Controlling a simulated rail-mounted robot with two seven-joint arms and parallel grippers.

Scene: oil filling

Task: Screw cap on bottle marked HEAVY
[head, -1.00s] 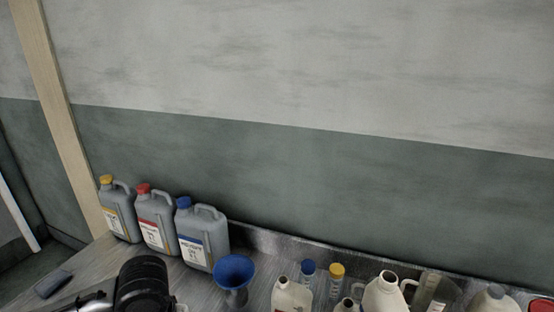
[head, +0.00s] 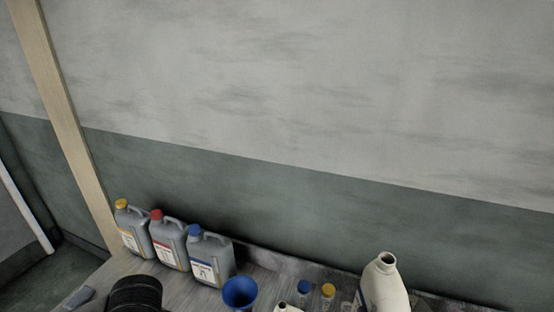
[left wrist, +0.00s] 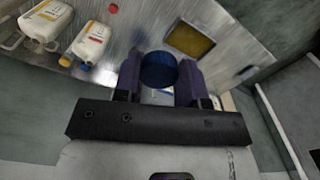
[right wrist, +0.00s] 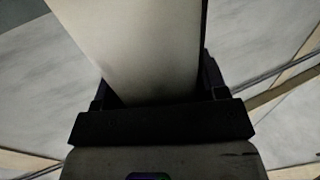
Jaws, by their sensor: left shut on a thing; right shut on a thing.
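A white bottle (head: 385,290) with an open, uncapped neck and a blue-edged label rises at the bottom of the head view. Any marking on it is too small to read. My right gripper (right wrist: 155,85) is shut on this pale bottle, whose body (right wrist: 130,40) fills the middle of the right wrist view. My left gripper (left wrist: 158,75) is shut on a round dark-blue cap (left wrist: 158,70), held between its two fingers. Both gripper tips are outside the head view, so the gap between cap and bottle neck cannot be told.
Grey jugs with yellow (head: 134,230), red (head: 169,240) and blue (head: 210,258) caps stand along the wall. A blue funnel (head: 240,292) and small blue- and yellow-capped containers (head: 328,291) stand in front. A square brownish-yellow thing (left wrist: 190,40) shows in the left wrist view.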

